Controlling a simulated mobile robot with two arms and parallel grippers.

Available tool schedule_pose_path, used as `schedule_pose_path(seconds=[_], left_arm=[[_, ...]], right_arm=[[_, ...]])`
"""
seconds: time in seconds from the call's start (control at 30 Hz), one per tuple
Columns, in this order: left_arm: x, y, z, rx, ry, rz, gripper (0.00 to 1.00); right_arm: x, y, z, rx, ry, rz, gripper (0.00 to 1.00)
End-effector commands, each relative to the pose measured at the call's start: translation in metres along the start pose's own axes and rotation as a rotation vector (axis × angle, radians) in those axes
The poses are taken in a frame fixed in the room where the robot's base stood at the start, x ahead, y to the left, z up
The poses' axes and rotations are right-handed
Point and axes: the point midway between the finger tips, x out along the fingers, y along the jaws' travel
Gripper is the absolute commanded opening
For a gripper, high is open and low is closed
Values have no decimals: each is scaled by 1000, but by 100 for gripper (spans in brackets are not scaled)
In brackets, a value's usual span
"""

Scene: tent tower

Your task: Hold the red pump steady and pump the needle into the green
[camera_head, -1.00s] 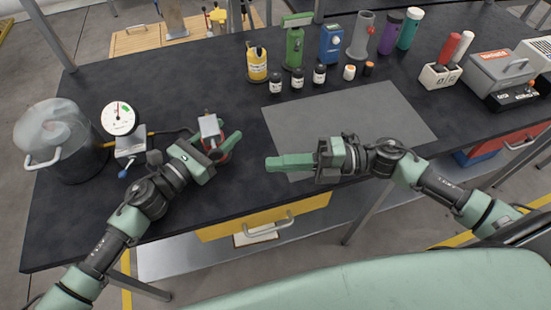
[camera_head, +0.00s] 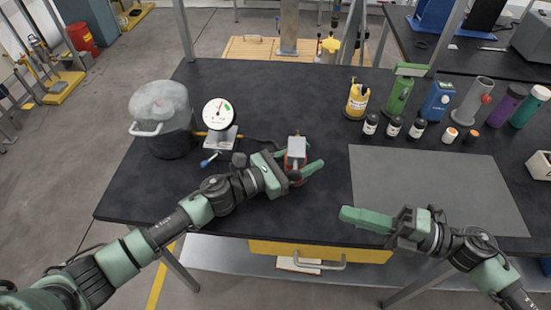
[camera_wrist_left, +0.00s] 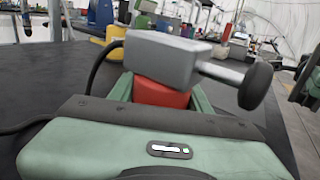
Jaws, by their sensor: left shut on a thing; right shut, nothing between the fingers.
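The red pump (camera_head: 297,160) stands on the dark table with its grey head (camera_head: 297,144) on top. In the left wrist view its red body (camera_wrist_left: 160,92) sits between my left fingers, and a metal lever with a black knob (camera_wrist_left: 255,86) sticks out to the right. My left gripper (camera_head: 293,173) is shut on the pump body. The round white gauge (camera_head: 217,112) stands left of the pump; its needle points roughly upward, a green mark lies at the upper right, and the exact reading is too small to tell. My right gripper (camera_head: 345,214) is shut and empty, near the table's front edge, apart from the pump.
A dark pot with a clear cover (camera_head: 165,125) stands left of the gauge. A yellow bottle (camera_head: 357,100), a green tool (camera_head: 399,96), a blue device (camera_head: 438,101) and small bottles stand behind the mat.

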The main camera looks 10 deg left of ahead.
Motion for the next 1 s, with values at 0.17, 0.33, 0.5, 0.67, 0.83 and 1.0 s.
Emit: schedule_pose_path(seconds=[0.17, 0.33, 0.5, 0.67, 0.83, 1.0], left_arm=[[0, 0, 0, 0, 0, -1, 0], [0, 0, 0, 0, -1, -1, 0], [0, 0, 0, 0, -1, -1, 0], [0, 0, 0, 0, -1, -1, 0], [0, 0, 0, 0, -1, -1, 0], [0, 0, 0, 0, -1, -1, 0]], right_arm=[[-3, 0, -6, -1, -4, -3, 0], [-3, 0, -6, -1, -4, -4, 0], [3, 1, -6, -3, -3, -2, 0], [26, 2, -6, -5, -1, 1, 0], [62, 2, -6, -5, -1, 2, 0], [98, 2, -6, -3, -1, 2, 0]])
